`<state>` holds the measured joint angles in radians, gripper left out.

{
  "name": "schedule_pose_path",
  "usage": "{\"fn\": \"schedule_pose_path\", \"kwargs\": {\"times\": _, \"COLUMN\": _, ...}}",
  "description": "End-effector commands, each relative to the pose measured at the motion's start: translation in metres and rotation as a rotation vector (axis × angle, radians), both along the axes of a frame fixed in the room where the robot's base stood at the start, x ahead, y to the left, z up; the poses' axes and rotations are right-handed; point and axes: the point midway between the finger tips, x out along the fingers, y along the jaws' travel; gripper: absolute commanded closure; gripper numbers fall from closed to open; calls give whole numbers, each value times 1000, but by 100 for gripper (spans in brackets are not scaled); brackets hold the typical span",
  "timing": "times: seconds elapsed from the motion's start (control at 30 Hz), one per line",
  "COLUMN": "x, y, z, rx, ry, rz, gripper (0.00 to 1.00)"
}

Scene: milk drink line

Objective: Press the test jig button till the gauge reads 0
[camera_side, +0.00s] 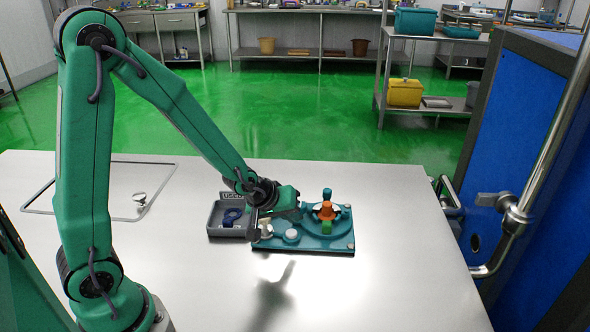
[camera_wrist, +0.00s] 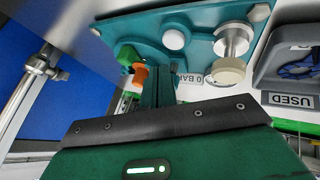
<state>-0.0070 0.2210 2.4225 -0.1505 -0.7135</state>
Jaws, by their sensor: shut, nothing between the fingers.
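The test jig is a teal plate on the steel table, and its bare surface (camera_side: 330,245) shows in the side view. A white round button-like cap (camera_side: 291,236) sits near its front; it also shows in the wrist view (camera_wrist: 174,40). A metal post with a beige knob (camera_wrist: 228,70) stands beside it. Orange (camera_side: 325,211) and green (camera_side: 326,227) parts sit at the jig's right. A partly covered "0 BAR" label (camera_wrist: 190,78) shows; I cannot make out a gauge needle. My gripper (camera_side: 300,211) is shut and empty, over the jig's rear side, apart from the white cap.
A grey tray marked USED (camera_side: 215,232) with a blue ring-shaped item (camera_side: 232,216) stands left of the jig. A small metal piece (camera_side: 139,198) lies further left. The table front is clear. A blue panel with a metal handle (camera_side: 515,215) stands at the right.

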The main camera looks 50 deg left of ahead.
Motion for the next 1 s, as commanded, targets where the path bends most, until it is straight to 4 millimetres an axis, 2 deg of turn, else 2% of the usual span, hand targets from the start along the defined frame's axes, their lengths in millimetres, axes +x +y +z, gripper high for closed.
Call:
{"fn": "schedule_pose_path", "kwargs": {"times": 0.43, "x": 0, "y": 0, "z": 30, "rx": 0, "ry": -1, "rz": 0, "gripper": 100}}
{"fn": "schedule_pose_path", "kwargs": {"times": 1.0, "x": 0, "y": 0, "z": 33, "rx": 0, "ry": 1, "rz": 0, "gripper": 100}}
